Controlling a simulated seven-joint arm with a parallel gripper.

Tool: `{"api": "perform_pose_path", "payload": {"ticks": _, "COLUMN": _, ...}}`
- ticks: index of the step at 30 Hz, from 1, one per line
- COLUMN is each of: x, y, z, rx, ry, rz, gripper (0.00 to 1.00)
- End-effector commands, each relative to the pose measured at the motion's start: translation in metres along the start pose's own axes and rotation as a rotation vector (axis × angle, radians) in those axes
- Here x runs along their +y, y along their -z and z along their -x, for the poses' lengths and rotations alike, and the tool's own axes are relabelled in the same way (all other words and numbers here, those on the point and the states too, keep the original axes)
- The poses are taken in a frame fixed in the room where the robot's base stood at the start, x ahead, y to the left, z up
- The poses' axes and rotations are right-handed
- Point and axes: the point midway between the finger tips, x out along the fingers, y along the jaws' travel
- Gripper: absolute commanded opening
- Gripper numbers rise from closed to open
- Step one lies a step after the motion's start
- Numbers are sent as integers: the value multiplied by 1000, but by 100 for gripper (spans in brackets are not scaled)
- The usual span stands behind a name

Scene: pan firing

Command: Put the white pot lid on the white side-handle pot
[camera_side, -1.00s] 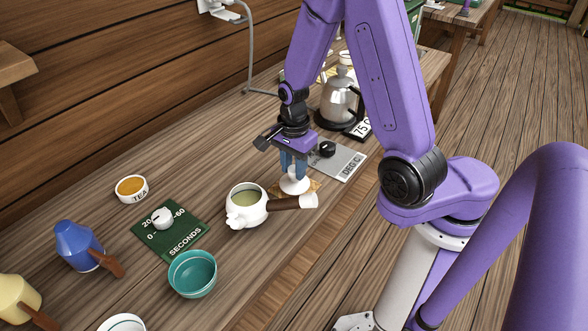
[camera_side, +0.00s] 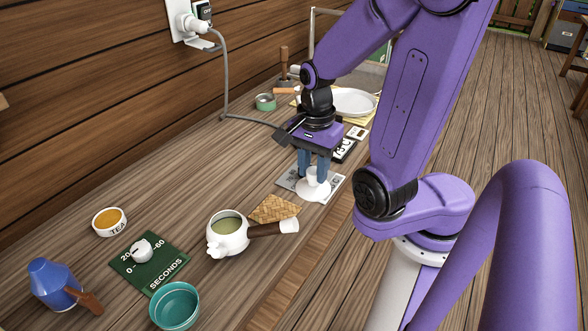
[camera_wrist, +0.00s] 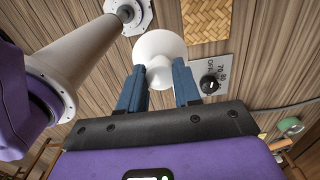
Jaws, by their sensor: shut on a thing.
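The white side-handle pot (camera_side: 228,240) stands open on the wooden table, with pale green liquid inside. Its brown handle (camera_side: 264,229) with a white end points right. My gripper (camera_side: 313,174) is to the right of the pot and a little farther back, shut on the knob of the white pot lid (camera_side: 313,192). The lid's broad disc faces down, apart from the pot and over or near the grey DEG C plate. In the wrist view the lid (camera_wrist: 159,47) is between the two blue fingers (camera_wrist: 160,88); the pot is not visible there.
A woven mat (camera_side: 273,209) lies between the pot and lid. The DEG C plate (camera_side: 331,184) has a black knob in the wrist view (camera_wrist: 209,84). The teal bowl (camera_side: 175,306), SECONDS dial (camera_side: 150,262), TEA dish (camera_side: 109,222) and blue pot (camera_side: 52,284) are left.

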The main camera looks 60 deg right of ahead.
Motion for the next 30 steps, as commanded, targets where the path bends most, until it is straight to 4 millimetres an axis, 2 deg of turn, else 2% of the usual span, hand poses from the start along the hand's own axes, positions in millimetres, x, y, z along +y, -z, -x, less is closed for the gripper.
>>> {"api": "perform_pose_path", "payload": {"ticks": 9, "x": 28, "y": 4, "z": 13, "rx": 1, "ry": 2, "rz": 0, "gripper": 0}}
{"api": "perform_pose_path", "payload": {"ticks": 18, "x": 37, "y": 4, "z": 19, "rx": 0, "ry": 1, "rz": 12, "gripper": 0}}
{"api": "perform_pose_path", "payload": {"ticks": 23, "x": 21, "y": 1, "z": 21, "rx": 0, "ry": 0, "rz": 81, "gripper": 0}}
{"api": "perform_pose_path", "payload": {"ticks": 30, "x": -27, "y": -19, "z": 26, "rx": -1, "ry": -1, "rz": 274, "gripper": 0}}
